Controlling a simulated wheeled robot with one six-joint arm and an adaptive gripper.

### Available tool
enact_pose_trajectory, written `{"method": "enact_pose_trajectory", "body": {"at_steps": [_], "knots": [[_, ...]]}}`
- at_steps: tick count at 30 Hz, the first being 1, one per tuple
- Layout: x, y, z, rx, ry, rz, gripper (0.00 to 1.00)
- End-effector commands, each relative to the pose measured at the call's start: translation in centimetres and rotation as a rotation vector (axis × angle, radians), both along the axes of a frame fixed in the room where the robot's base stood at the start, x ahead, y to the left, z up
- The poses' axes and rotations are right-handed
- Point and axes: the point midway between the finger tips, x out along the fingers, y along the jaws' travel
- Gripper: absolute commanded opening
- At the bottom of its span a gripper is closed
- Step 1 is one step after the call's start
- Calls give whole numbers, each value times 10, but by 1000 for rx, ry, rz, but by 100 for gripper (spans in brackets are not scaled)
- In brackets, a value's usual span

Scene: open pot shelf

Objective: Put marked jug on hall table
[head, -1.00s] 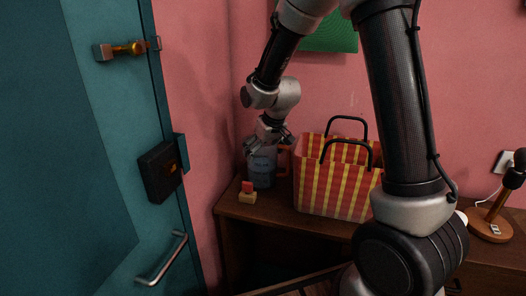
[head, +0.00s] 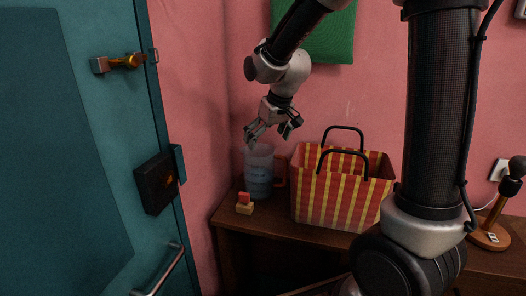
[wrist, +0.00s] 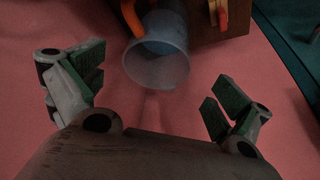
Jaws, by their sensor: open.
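The marked jug (head: 258,178) is a translucent grey-blue jug with faint markings and an orange handle. It stands upright on the wooden hall table (head: 270,221), near its left end. My gripper (head: 269,135) is open and empty just above the jug's rim, apart from it. In the wrist view the jug (wrist: 158,62) shows its round open mouth beyond and between my gripper's spread green-padded fingers (wrist: 152,92).
A teal door (head: 65,150) is at left. A lamp (head: 495,220) stands at far right.

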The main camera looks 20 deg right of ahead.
Motion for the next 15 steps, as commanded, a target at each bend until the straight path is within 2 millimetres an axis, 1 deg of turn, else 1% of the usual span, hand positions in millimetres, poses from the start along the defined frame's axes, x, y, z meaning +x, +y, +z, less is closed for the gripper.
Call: {"method": "enact_pose_trajectory", "body": {"at_steps": [1, 3, 8, 10, 11, 13, 14, 15], "knots": [[-2, -1, 6, 1, -2, 0, 100], [-4, -1, 11, 0, -1, 0, 100], [-7, -3, 16, 0, 1, -1, 100], [-12, -7, 20, 0, -1, -8, 100], [-16, -11, 24, 1, -2, -14, 100], [-34, -24, 36, 1, -4, -35, 100], [-44, -31, 42, 2, -5, -46, 100], [-60, -42, 51, 3, -4, -66, 100]]}}
